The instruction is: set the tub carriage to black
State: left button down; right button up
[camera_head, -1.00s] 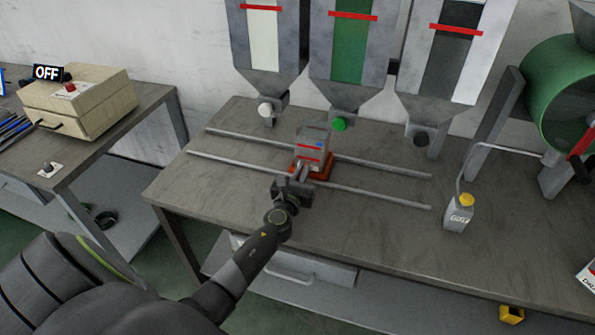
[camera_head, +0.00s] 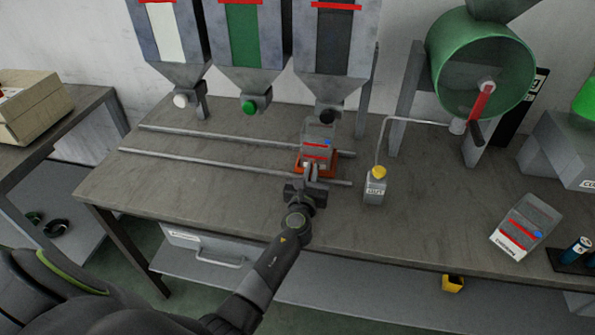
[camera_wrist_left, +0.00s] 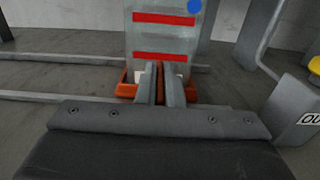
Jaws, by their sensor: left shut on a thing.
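The tub carriage (camera_head: 332,166) is a small orange-red base on two grey rails. It carries a clear grey tub (camera_head: 318,146) with two red bands and a blue dot. The tub stands upright just below the black knob (camera_head: 326,116) of the right-hand hopper. My left gripper (camera_head: 309,172) is shut on the front of the carriage. In the left wrist view, the closed fingers (camera_wrist_left: 160,78) meet it in front of the tub (camera_wrist_left: 162,38), and the orange base (camera_wrist_left: 125,90) shows at both sides. The exact grip point is hidden. My right gripper is not in view.
The white knob (camera_head: 181,100) and green knob (camera_head: 249,106) hoppers hang to the left. A green drum (camera_head: 480,65) and a second banded tub (camera_head: 526,226) are farther right. The left rail stretch is clear.

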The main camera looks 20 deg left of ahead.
pick_arm(q)
jog(key=shift+w+d+f, duration=0.1)
jog(key=shift+w+d, duration=0.05)
jog(key=shift+d, duration=0.55)
jog(key=shift+w+d, duration=0.1)
jog(key=shift+d, duration=0.55)
jog(key=c, duration=1.6)
grip_release()
jog(key=shift+w+d, duration=0.1)
jog(key=shift+d, duration=0.15)
jog(key=shift+o, duration=0.2)
jog(key=shift+a, duration=0.2)
